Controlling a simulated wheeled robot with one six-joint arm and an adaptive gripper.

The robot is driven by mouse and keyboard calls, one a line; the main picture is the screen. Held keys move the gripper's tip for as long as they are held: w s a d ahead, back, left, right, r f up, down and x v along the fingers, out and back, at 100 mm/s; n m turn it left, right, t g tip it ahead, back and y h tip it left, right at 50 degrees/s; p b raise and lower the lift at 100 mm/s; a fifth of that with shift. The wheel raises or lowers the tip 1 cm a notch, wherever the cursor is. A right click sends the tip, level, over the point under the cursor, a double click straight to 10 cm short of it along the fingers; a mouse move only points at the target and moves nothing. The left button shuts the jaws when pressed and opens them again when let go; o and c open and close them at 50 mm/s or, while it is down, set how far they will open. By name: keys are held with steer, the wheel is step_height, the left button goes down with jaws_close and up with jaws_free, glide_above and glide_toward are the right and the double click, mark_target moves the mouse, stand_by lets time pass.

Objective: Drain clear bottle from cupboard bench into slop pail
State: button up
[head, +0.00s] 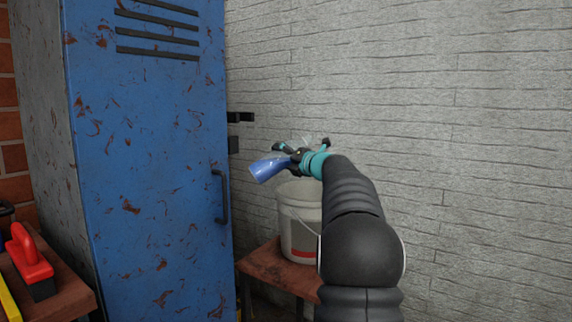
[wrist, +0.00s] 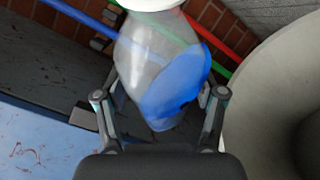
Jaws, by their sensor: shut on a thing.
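My gripper (head: 300,154) is shut on a clear bottle (wrist: 142,65) with blue in it or on it. In the head view the blue part (head: 268,168) of the bottle points to the lower left, so the bottle is strongly tilted. In the wrist view the bottle is between the two fingers (wrist: 160,105), with a white part at the top edge. The white pail (head: 300,215) stands below my gripper, and its pale rim and wall (wrist: 245,95) show at the right of the wrist view. No stream of liquid shows. The pail's inside is mostly hidden.
The pail stands on a reddish-brown wooden bench (head: 262,264) by the grey brick wall (head: 420,90). A scratched blue locker (head: 150,160) stands close on the left. A red tool (head: 30,260) lies on another bench (head: 65,285) at the far left.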

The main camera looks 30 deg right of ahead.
mark_target(281, 170)
steer(key=shift+w+a+f+m+t+b, duration=0.1)
steer(key=shift+a+f+m+t+b, duration=0.35)
steer(key=shift+b, duration=0.85)
steer(key=shift+w+a+f+m+t+b, duration=0.15)
steer(key=shift+f+m+b, duration=0.5)
steer(key=shift+b, duration=0.6)
steer(key=f+m+b, duration=0.1)
steer(key=f+m+t+b, duration=0.1)
steer(key=m+b, duration=0.1)
steer(key=shift+a+f+h, duration=0.2)
steer(key=shift+f+h, duration=0.15)
steer(key=shift+h, duration=0.05)
steer(key=shift+r+m+t, duration=0.3)
steer(key=shift+r+m, duration=0.1)
steer(key=shift+m, duration=0.3)
steer(key=m, duration=0.1)
steer(key=m+h, duration=0.1)
steer(key=shift+r+m+t+h, duration=0.3)
steer(key=shift+r+t, duration=0.05)
steer(key=shift+t, duration=0.05)
steer(key=shift+s+d+r+m+t+h+p, duration=0.1)
steer(key=shift+d+r+m+t+h+p, duration=0.1)
steer(key=shift+r+m+h, duration=0.35)
steer(key=shift+s+d+r+m+t+h+p, duration=0.1)
steer(key=shift+r+m+p, duration=0.15)
steer(key=shift+m, duration=0.6)
steer(key=shift+d+r+m+t+h+p, duration=0.15)
steer(key=shift+r+m+h, duration=0.25)
steer(key=shift+m, duration=0.3)
steer(key=shift+r, duration=0.15)
